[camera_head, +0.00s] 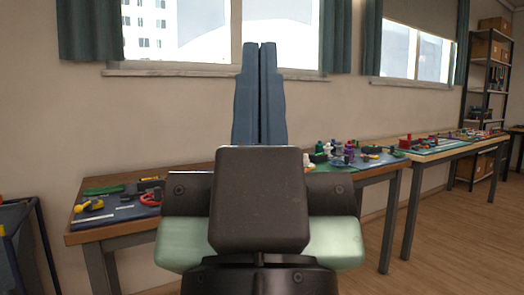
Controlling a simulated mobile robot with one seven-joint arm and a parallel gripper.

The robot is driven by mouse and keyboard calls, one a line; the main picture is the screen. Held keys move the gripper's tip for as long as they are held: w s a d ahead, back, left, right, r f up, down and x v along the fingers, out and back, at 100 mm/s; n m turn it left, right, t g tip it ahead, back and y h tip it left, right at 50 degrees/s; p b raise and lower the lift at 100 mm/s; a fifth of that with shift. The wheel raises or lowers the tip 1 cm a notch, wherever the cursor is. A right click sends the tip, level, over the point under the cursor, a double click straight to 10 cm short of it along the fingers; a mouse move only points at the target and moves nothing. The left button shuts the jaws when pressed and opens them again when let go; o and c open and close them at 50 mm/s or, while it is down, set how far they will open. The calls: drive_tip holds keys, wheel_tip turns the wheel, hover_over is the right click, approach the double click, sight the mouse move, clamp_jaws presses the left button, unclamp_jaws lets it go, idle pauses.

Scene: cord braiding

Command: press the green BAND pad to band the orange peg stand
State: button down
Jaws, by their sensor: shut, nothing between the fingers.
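My gripper (259,48) fills the middle of the head view with its two blue-grey fingers pointing up. The fingers lie side by side, shut, with nothing between them. It stands in front of a wooden table (86,236) and hides the middle of its top. I cannot make out the green BAND pad or the orange peg stand among the small things on the table. The gripper appears apart from the table.
The table's left part bears a green item (104,190), a yellow item (89,206) and a red ring-shaped item (151,198). Several small coloured pieces (340,153) lie at its right. Another table (443,151) and a shelf rack (487,90) stand farther right. Open floor (450,240) lies at the right front.

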wheel_tip(320, 180, up, 35)
drive_tip(key=p, duration=3.2)
drive_tip(key=shift+f, duration=0.15)
